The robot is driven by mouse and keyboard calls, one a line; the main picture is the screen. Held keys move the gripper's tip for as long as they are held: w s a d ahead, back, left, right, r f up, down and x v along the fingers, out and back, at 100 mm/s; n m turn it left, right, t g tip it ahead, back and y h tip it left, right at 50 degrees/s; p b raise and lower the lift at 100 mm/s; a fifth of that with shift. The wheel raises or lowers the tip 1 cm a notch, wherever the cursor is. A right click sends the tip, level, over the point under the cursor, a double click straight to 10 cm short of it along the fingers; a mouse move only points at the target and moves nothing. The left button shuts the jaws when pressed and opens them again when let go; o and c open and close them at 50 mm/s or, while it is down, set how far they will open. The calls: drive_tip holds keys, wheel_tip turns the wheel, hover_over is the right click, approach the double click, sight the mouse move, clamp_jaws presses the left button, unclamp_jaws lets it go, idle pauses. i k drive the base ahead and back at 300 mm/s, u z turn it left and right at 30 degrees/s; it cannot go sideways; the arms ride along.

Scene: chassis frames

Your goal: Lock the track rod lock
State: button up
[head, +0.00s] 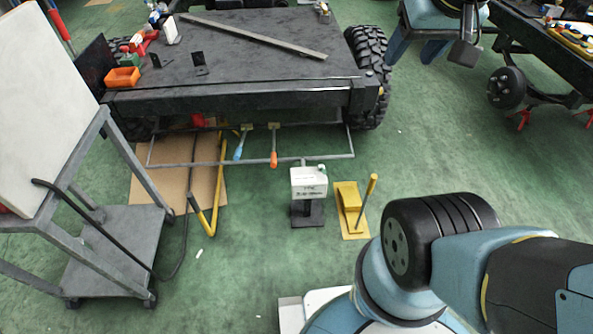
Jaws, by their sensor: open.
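A long thin grey rod frame (326,157) runs low along the near side of the dark chassis (240,105). A blue-handled lever (239,150) and an orange-handled lever (273,158) hang at it. A white lettered box (309,181) on a black stand is just in front of the rod, its print too small to read. A yellow block on a plate with an upright yellow lever (370,190) stands to its right. I cannot tell which of these is the track rod lock, or whether it is locked. My gripper is out of view; only my blue and black arm links show at lower right.
A grey trolley (117,223) with a white panel (40,100) stands at left, a dark cable hanging beside it. A bent yellow bar (212,205) lies by a cardboard sheet (178,182). An orange bin (122,78) sits on the chassis top. Green floor is clear at centre right.

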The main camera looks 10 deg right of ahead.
sight(273, 125)
drive_tip(key=u, duration=0.2)
drive_tip(key=i, duration=0.95)
drive_tip(key=u, duration=0.05)
